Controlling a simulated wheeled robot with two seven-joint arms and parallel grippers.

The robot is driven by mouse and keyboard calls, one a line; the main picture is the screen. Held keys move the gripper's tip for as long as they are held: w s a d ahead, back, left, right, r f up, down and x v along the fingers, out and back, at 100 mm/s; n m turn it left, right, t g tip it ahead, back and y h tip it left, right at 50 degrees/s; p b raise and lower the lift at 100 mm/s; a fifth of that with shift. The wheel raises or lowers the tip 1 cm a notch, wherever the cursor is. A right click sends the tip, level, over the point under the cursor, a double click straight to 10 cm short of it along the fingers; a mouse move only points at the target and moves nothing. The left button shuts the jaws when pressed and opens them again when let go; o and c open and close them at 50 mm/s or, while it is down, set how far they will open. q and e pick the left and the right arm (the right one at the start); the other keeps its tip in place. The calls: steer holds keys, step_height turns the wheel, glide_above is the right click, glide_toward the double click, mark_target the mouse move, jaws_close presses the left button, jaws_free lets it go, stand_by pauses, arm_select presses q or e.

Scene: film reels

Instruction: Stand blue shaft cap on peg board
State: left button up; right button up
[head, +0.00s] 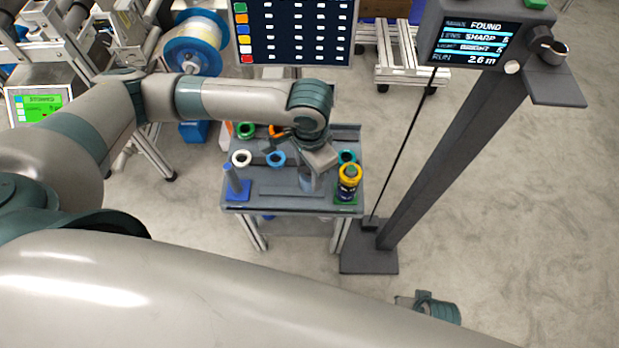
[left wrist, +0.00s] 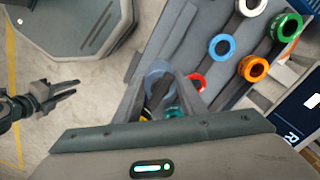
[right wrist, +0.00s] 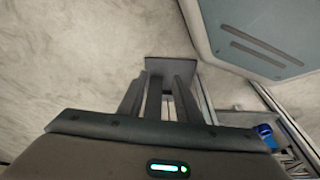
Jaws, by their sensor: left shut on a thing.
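My left gripper (head: 316,160) reaches down over the right half of the grey rack table (head: 290,204). It is shut on a muted grey-blue round piece, which looks like the blue shaft cap (head: 307,181); the piece also shows between the fingers in the left wrist view (left wrist: 158,69). The fingers hide part of it. A blue peg on a square blue base (head: 237,190) stands at the table's front left. A yellow-and-dark stack (head: 348,182) stands on a green base at the front right, close to the gripper. My right gripper (right wrist: 160,90) is open and empty, above the floor.
White (head: 241,158), blue (head: 276,158), green (head: 245,130), orange (head: 277,131) and teal (head: 347,156) rings lie in the rack. A dark post (head: 450,150) with a display stands right of the table.

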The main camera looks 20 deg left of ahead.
mark_target(310, 181)
arm_select(q)
steer(key=shift+f, duration=0.45)
step_height(310, 181, down, 2)
steer(key=shift+f, duration=0.45)
arm_select(e)
steer(key=shift+s+r, duration=0.25)
steer(key=shift+r, duration=0.4)
